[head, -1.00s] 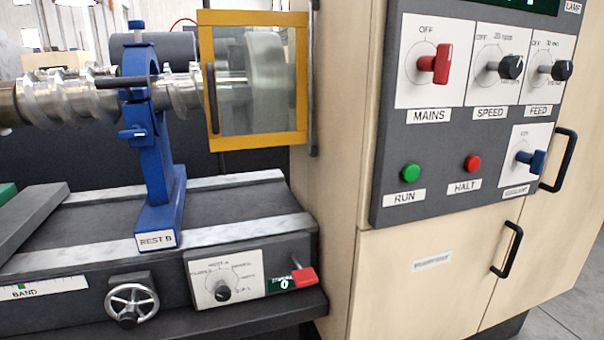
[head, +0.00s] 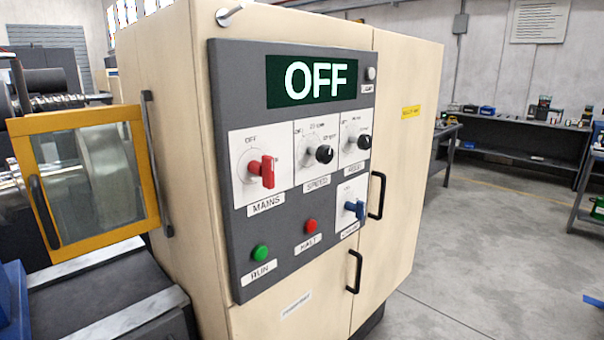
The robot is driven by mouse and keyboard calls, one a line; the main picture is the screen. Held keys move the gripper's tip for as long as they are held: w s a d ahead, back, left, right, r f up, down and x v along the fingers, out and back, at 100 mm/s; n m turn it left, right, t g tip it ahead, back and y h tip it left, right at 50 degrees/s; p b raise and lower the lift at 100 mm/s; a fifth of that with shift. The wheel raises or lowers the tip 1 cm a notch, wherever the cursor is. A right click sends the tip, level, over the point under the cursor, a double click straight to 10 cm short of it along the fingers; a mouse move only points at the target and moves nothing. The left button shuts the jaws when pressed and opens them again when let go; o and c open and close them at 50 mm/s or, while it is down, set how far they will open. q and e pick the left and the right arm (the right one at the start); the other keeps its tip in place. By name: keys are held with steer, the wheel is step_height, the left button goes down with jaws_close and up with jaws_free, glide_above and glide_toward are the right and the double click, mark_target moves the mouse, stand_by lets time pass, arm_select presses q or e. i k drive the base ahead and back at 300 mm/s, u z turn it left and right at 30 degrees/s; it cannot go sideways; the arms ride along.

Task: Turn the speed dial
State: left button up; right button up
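The speed dial (head: 324,154) is a round black knob on a white plate labelled SPEED, in the upper middle of the dark control panel (head: 228,150). A red MAINS switch handle (head: 266,171) is to its left and a black FEED knob (head: 364,141) to its right. The display (head: 311,81) above reads OFF. The exact pointer direction of the speed dial is too small to tell. Neither gripper shows in the head view.
A green RUN button (head: 260,252), a red HALT button (head: 310,225) and a blue coolant-side switch (head: 355,209) sit below. A yellow-framed guard window (head: 85,178) stands left of the beige cabinet (head: 405,200). Open floor (head: 475,250) lies to the right, with benches behind.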

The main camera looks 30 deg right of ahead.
mark_target(323, 154)
steer(key=z, duration=2.35)
steer(key=i, duration=2.6)
steer(key=u, duration=2.75)
steer(key=k, duration=0.65)
steer(key=z, duration=0.4)
